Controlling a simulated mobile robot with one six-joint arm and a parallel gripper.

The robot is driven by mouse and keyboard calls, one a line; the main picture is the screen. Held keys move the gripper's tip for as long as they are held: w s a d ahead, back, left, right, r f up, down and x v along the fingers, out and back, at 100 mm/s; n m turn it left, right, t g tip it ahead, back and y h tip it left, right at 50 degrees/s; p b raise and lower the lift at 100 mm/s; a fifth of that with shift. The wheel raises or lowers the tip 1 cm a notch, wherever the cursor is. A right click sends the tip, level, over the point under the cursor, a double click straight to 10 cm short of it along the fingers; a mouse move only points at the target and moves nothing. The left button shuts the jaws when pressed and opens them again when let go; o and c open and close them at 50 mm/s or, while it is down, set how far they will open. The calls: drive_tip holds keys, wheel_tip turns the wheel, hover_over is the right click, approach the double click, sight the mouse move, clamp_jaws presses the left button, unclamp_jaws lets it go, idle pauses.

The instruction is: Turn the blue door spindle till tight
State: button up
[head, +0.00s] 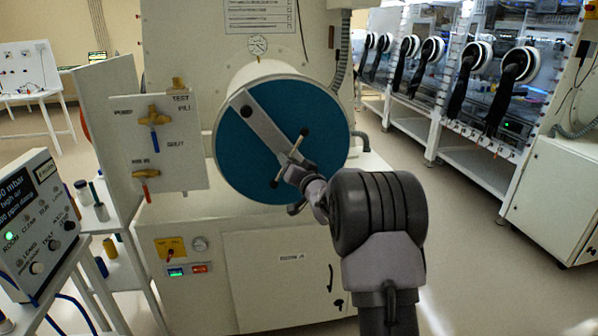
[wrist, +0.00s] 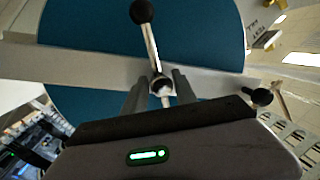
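The round blue door (head: 237,165) closes the end of the white cylindrical chamber and also fills much of the wrist view (wrist: 90,100). A grey bar (head: 262,128) crosses the door. The spindle sits on this bar with a thin metal cross-handle (wrist: 152,45) that has black ball ends, one at upper right (head: 304,131) and one at lower left (head: 274,183) in the head view. My gripper (wrist: 160,85) is at the spindle, one finger on each side of its bright hub. The fingers look apart, with slim gaps beside the hub. Any contact, and part of the handle, is hidden.
A valve panel (head: 190,150) stands left of the door, and a gauge (head: 257,45) sits above it. A control box (head: 38,225) is at lower left. Gloveboxes (head: 470,75) line the right. The floor (head: 475,260) at right is free.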

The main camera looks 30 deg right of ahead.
drive_tip(key=s+p, duration=0.1)
drive_tip(key=s, duration=1.5)
drive_tip(key=shift+a+p, duration=0.35)
drive_tip(key=shift+a, duration=0.1)
drive_tip(key=shift+r, duration=0.15)
drive_tip(key=s+a+g+y, duration=0.1)
drive_tip(key=s+a+g, duration=0.3)
drive_tip(key=s+a, duration=0.4)
drive_tip(key=s+a+f+n+g+y, duration=0.1)
drive_tip(key=s+a+g, duration=0.3)
drive_tip(key=s+a, duration=0.4)
drive_tip(key=s+a+f+n+g+y, duration=0.1)
drive_tip(key=s+a+g, duration=0.3)
drive_tip(key=s, duration=1.3)
drive_tip(key=a, duration=0.4)
drive_tip(key=shift+s+a, duration=0.25)
drive_tip(key=shift+s, duration=0.1)
